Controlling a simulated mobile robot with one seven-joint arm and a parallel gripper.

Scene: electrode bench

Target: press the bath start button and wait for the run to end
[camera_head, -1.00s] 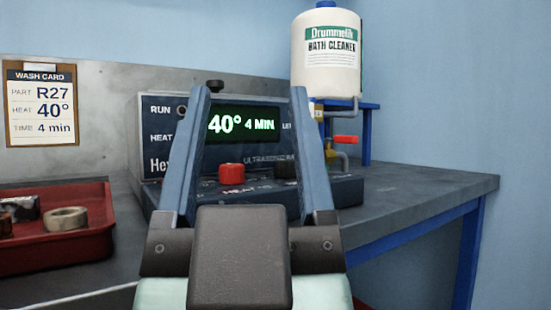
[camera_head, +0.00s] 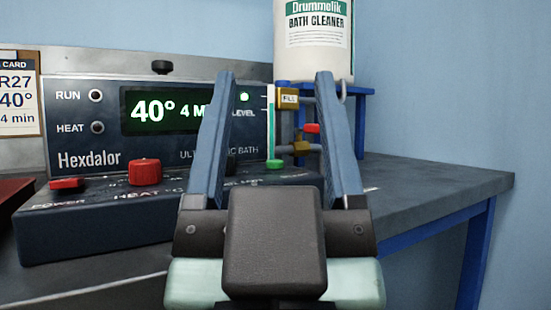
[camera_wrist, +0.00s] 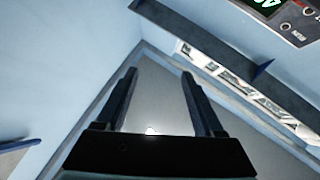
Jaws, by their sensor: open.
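The Hexdalor ultrasonic bath (camera_head: 90,160) stands on the bench at left in the head view. Its lit display (camera_head: 165,112) reads 40° and 4 M, the rest hidden by my left finger. The RUN lamp (camera_head: 96,96) and HEAT lamp (camera_head: 97,127) look unlit. A red HEAT knob (camera_head: 145,172) and a red POWER switch (camera_head: 67,184) sit on the front ledge. A green button (camera_head: 275,164) shows between my fingers; its label is not readable. My gripper (camera_head: 277,77) is open and empty in front of the bath's right end; it also shows in the wrist view (camera_wrist: 158,73).
A white bath cleaner drum (camera_head: 315,40) stands on a blue stand (camera_head: 361,120) behind, with a red-handled tap (camera_head: 313,128). The wash card (camera_head: 20,95) is cut off at left. The grey bench top (camera_head: 430,185) is clear at right.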

